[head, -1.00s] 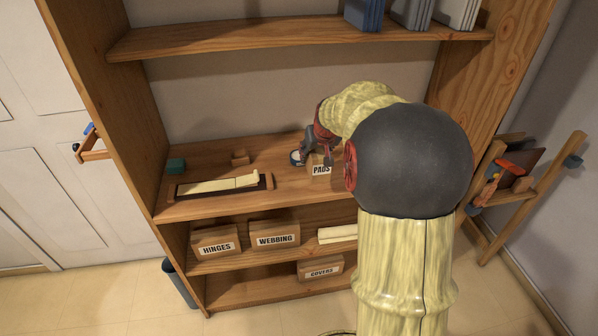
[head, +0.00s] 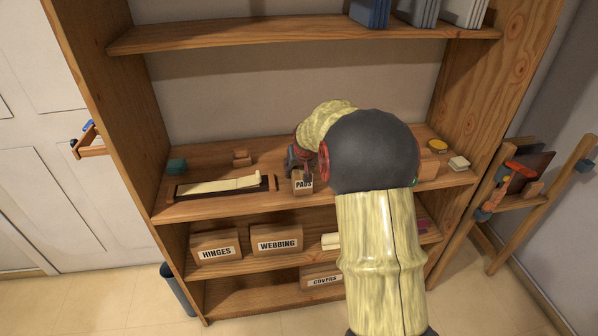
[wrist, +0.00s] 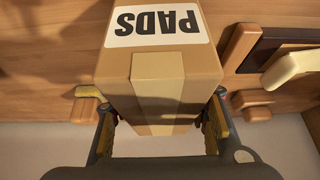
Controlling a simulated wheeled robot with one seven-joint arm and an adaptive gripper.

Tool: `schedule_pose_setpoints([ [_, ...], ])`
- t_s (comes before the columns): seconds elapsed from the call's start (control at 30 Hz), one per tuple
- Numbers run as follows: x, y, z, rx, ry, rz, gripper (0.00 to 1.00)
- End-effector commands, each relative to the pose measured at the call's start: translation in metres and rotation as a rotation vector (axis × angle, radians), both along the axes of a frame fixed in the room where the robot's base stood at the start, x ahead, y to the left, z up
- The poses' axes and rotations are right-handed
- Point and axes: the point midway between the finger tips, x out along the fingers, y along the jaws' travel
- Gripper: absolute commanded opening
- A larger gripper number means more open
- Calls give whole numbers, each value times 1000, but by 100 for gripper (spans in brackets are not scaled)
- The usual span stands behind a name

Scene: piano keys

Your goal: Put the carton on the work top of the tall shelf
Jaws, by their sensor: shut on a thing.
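The carton (head: 302,186), a brown box with a white PADS label, is near the front edge of the work top (head: 215,160) of the tall wooden shelf. In the wrist view the carton (wrist: 165,70) sits between the two fingers of my gripper (wrist: 160,130), which is shut on it. The label reads upside down there. In the head view my gripper (head: 299,160) is at the carton's back and top, partly hidden by my arm. I cannot tell whether the carton's underside touches the work top.
A dark tray with a cream bar (head: 225,185), a teal block (head: 177,166) and small wooden blocks (head: 241,158) lie left of the carton. A yellow round thing (head: 437,145) is at the right. Cartons labelled HINGES (head: 216,246) and WEBBING (head: 276,238) stand below. Blue binders (head: 370,12) are above.

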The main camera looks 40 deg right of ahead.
Motion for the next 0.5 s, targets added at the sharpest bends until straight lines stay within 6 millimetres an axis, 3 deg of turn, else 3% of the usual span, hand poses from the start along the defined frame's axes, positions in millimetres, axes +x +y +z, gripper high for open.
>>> schedule_pose_setpoints([
  [0.27, 0, 0, 0, -1, -2, 0, 14],
  [0.3, 0, 0, -2, 0, 0, 0, 47],
  [0.5, 0, 0, -1, -1, -1, 0, 58],
])
